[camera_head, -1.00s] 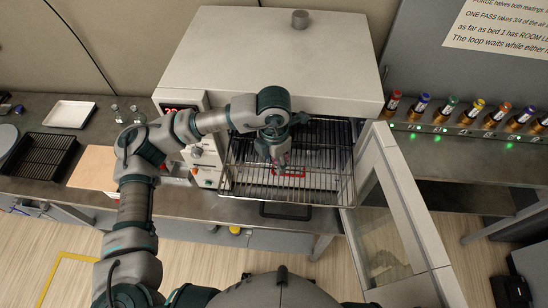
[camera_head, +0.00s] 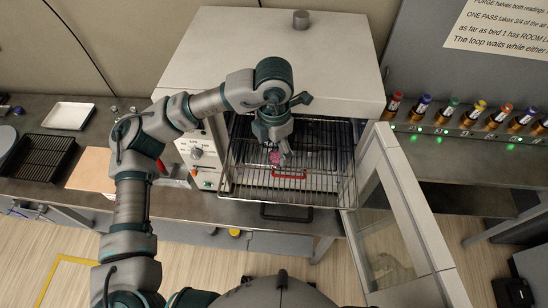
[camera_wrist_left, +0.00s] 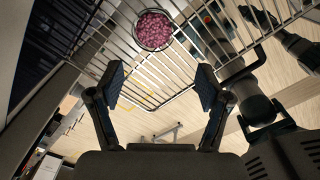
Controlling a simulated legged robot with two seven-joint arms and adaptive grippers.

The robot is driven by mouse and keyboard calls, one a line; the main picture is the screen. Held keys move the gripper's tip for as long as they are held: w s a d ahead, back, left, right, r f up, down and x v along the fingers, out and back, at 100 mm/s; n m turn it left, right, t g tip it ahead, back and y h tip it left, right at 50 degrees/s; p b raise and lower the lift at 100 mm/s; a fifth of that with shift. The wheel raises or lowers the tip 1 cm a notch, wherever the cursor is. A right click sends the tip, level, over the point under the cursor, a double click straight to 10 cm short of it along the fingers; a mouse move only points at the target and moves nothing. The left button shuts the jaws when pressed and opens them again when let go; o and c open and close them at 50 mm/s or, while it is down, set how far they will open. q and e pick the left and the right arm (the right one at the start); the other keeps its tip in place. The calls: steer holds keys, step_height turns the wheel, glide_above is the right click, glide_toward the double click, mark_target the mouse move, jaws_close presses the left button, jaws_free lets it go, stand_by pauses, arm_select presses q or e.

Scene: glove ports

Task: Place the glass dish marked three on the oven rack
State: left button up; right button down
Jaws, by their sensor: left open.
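A round glass dish filled with pink granules (camera_wrist_left: 153,30) sits on the wire oven rack (camera_wrist_left: 110,45), at the top of the left wrist view. In the head view a little of the pink (camera_head: 275,157) shows beside my left gripper (camera_head: 284,154), which is low over the rack (camera_head: 325,175). In the wrist view my left gripper (camera_wrist_left: 160,85) is open, its two fingers apart and empty, with the dish beyond the fingertips and clear of them. I cannot read any number on the dish. My right gripper is not in view.
The oven (camera_head: 270,65) stands behind the rack, its door (camera_head: 400,215) swung open at the right. A red mark (camera_head: 289,174) shows at the rack's front part. Several capped bottles (camera_head: 480,112) line the right bench. A white tray (camera_head: 68,115) and black rack (camera_head: 38,155) stand left.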

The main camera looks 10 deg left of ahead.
arm_select(q)
steer(key=shift+r, duration=2.75)
